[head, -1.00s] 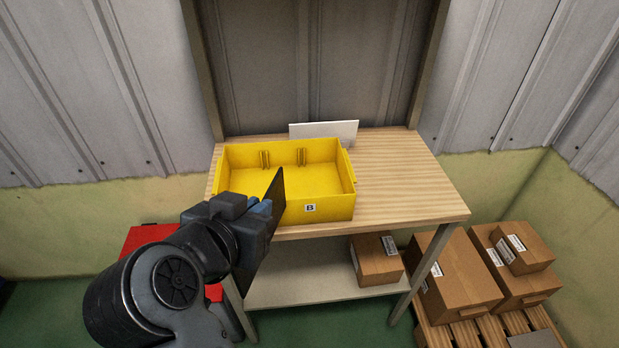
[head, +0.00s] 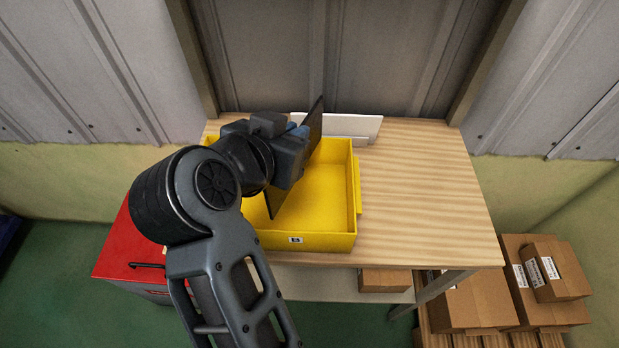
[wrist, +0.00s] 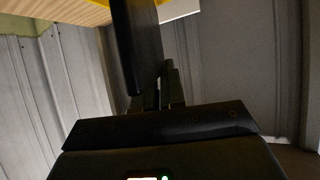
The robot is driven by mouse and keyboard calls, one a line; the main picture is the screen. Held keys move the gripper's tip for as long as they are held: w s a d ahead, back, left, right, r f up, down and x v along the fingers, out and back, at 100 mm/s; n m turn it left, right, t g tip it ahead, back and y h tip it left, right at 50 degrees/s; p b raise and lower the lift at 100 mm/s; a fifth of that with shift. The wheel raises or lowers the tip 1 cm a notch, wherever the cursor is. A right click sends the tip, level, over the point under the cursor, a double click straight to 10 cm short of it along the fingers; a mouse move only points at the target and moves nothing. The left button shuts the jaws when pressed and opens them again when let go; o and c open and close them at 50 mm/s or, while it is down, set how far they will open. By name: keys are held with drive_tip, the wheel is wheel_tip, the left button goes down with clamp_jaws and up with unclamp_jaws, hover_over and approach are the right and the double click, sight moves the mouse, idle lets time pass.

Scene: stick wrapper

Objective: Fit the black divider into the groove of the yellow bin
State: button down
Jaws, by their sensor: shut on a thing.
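The yellow bin (head: 327,192) sits on the wooden table, its label facing the front. My gripper (head: 298,140) is shut on the black divider (head: 315,122) and holds it above the bin. The divider stands on edge and slants in the head view, from the upper right down toward the bin's inside. Whether it touches the bin I cannot tell. The divider also shows close up in the wrist view (wrist: 137,45). My arm and gripper hide the bin's left and back parts, including the groove ribs on the back wall.
A white panel (head: 350,128) stands behind the bin at the back of the table (head: 430,190). The right side of the table is clear. A red cabinet (head: 125,250) is at the lower left, and cardboard boxes (head: 555,272) are at the lower right.

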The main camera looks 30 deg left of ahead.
sight(266, 201)
wheel_tip(266, 201, down, 10)
drive_tip(key=shift+r, duration=0.1)
idle(0.4)
drive_tip(key=shift+w, duration=0.1)
drive_tip(key=c, duration=1.2)
unclamp_jaws()
drive_tip(key=v, duration=1.2)
